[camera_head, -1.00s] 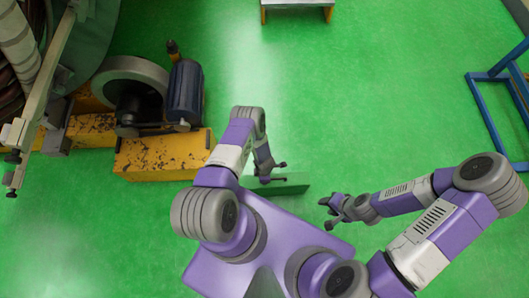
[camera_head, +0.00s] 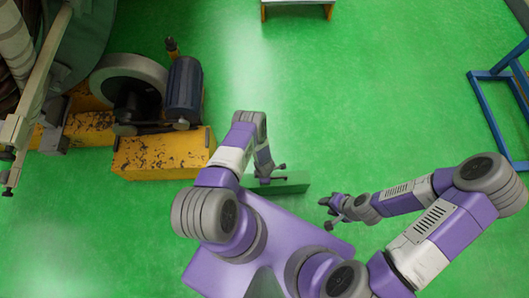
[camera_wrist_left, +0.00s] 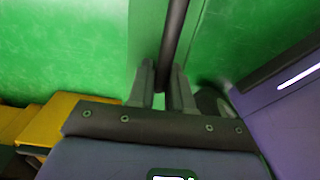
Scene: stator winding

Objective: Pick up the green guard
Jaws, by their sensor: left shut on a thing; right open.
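The green guard (camera_head: 294,183) is a box-like green piece, seen in the head view just in front of my purple base. My left gripper (camera_head: 272,175) is at its left part and partly covers it. In the left wrist view, my left gripper (camera_wrist_left: 163,90) is shut on a dark bar that runs along the guard's green panel (camera_wrist_left: 148,35). Whether the guard touches the floor cannot be told. My right gripper (camera_head: 330,212) is open and empty, to the right of the guard and apart from it.
A machine with a yellow scuffed base (camera_head: 160,155), a wheel and a dark motor (camera_head: 184,92) stands at left. A blue frame (camera_head: 484,115) stands at right. A grey-topped bench (camera_head: 297,3) is at the top edge. The green floor between them is clear.

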